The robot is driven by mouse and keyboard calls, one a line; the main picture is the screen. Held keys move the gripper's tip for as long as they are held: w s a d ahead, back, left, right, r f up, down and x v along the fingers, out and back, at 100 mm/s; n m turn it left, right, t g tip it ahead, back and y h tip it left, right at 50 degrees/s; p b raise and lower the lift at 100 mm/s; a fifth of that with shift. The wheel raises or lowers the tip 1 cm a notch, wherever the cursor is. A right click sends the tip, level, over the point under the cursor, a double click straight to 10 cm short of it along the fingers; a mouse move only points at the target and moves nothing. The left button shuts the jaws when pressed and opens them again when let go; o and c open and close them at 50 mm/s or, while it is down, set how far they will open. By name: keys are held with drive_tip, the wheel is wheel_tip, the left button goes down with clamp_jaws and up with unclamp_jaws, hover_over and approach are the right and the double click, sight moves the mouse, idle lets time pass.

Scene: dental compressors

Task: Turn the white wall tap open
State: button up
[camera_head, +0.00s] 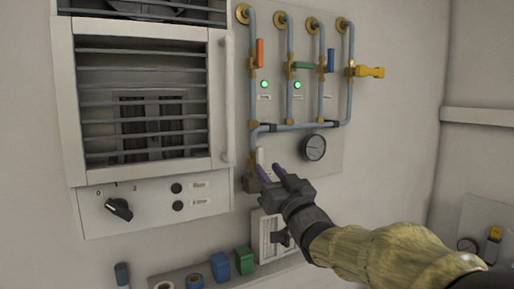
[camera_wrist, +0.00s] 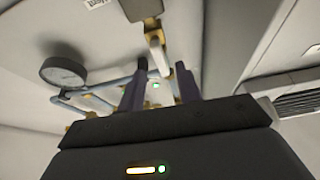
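The white wall tap (camera_head: 260,155) is low on the left pipe of the wall panel. Its white lever appears roughly upright in the head view, partly hidden by my fingers. In the wrist view the white lever (camera_wrist: 157,50) hangs from a brass body. My gripper (camera_head: 270,168) is at the tap, pointing at the wall. In the wrist view my gripper (camera_wrist: 160,66) has its two dark fingers apart, with the lever's end showing between the fingertips. There are gaps on both sides, and I see no contact.
A round gauge (camera_head: 313,147) is just right of my gripper. Above are orange (camera_head: 260,53), green (camera_head: 304,65), blue (camera_head: 331,60) and yellow (camera_head: 370,71) taps. A cabinet with a vertical handle (camera_head: 228,100) stands close on the left. A switch box (camera_head: 272,236) is below.

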sight(261, 161)
drive_tip(key=p+x, duration=0.3)
drive_tip(key=x, duration=0.4)
drive_tip(key=shift+w+a, duration=0.15)
drive_tip(key=shift+w, duration=0.1)
